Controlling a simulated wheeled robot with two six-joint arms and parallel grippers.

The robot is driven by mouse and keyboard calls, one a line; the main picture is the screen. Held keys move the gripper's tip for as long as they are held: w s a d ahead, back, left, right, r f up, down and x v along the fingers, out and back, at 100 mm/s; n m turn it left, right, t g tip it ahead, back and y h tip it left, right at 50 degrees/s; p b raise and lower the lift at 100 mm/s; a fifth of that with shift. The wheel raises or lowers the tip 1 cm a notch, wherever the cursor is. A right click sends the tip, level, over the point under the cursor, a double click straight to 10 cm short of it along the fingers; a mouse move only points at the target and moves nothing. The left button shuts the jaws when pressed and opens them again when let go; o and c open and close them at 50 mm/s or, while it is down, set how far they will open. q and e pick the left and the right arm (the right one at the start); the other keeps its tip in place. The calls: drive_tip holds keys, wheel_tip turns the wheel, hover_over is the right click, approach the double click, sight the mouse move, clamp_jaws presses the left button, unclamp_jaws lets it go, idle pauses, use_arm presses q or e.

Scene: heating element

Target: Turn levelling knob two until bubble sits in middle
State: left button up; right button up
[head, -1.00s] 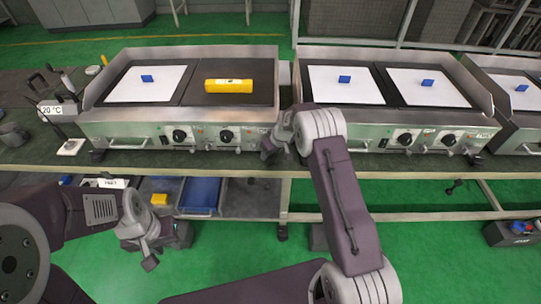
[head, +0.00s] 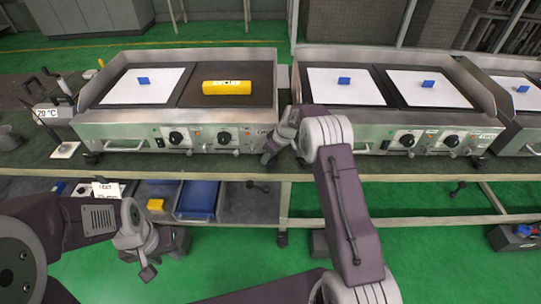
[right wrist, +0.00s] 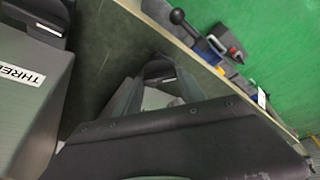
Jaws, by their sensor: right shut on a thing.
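A yellow spirit level (head: 227,87) lies across the dark right plate of the left griddle (head: 102,130). Its bubble is too small to read. My right gripper (head: 272,152) is at the front right corner of this griddle, low by the worktop, shut on what appears to be a levelling knob. The gripper hides the knob in the head view. In the right wrist view, the dark jaws (right wrist: 160,92) close around a partly hidden thing. My left gripper (head: 136,266) hangs empty in front of the bench, its fingers apart.
A second griddle (head: 376,147) stands close on the right, with a narrow gap between them. Blue bins (head: 197,199) sit on the shelf below.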

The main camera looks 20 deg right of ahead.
drive_tip(key=o, duration=1.4)
drive_tip(key=shift+c, duration=0.2)
